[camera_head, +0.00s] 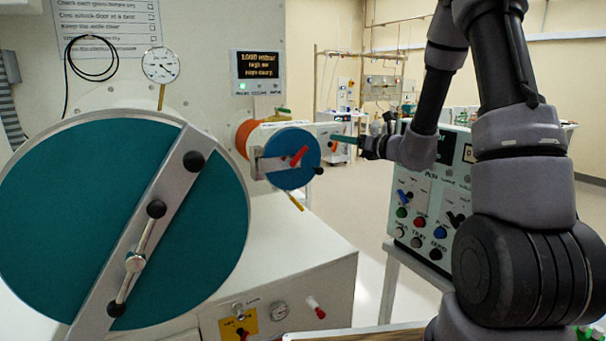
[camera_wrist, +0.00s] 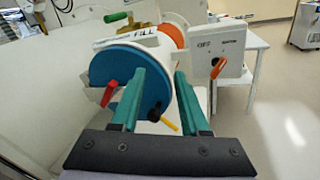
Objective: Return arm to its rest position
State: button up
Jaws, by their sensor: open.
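My arm reaches across the right of the head view, bent at the elbow. My gripper (camera_head: 343,140) points left there, its teal fingers near the small round blue door (camera_head: 285,172) of the antechamber. In the wrist view my gripper (camera_wrist: 159,78) is open, with nothing seen between the two teal fingers. The blue door (camera_wrist: 116,66) lies ahead of them and is partly hidden by the left finger. A red handle (camera_wrist: 109,92) and a black knob are on it. I cannot tell whether a finger touches the door.
A large teal round door (camera_head: 75,215) with a metal crossbar fills the left. A control panel (camera_head: 430,205) on a stand is behind my arm. A white box with an orange lever (camera_wrist: 222,70) stands right of the blue door. Open floor (camera_head: 350,235) shows between bench and stand.

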jog(key=s+a+r+n+g, duration=0.3)
jog(key=s+n, duration=0.2)
jog(key=s, duration=0.2)
jog(key=s+a+r+n+g, duration=0.2)
jog(key=s+n+g, duration=0.1)
jog(key=s+n, duration=0.3)
jog(key=s+a+r+n+g, duration=0.3)
jog(key=s+n, duration=0.2)
jog(key=s, duration=0.2)
jog(key=s+d+r+n+t+h, duration=0.2)
jog(key=s+d+n+h, duration=0.7)
jog(key=s+d+n, duration=0.2)
jog(key=shift+s+d+r+n+t, duration=0.35)
jog(key=shift+s+d, duration=0.4)
jog(key=shift+d, duration=0.4)
jog(key=shift+a, duration=0.1)
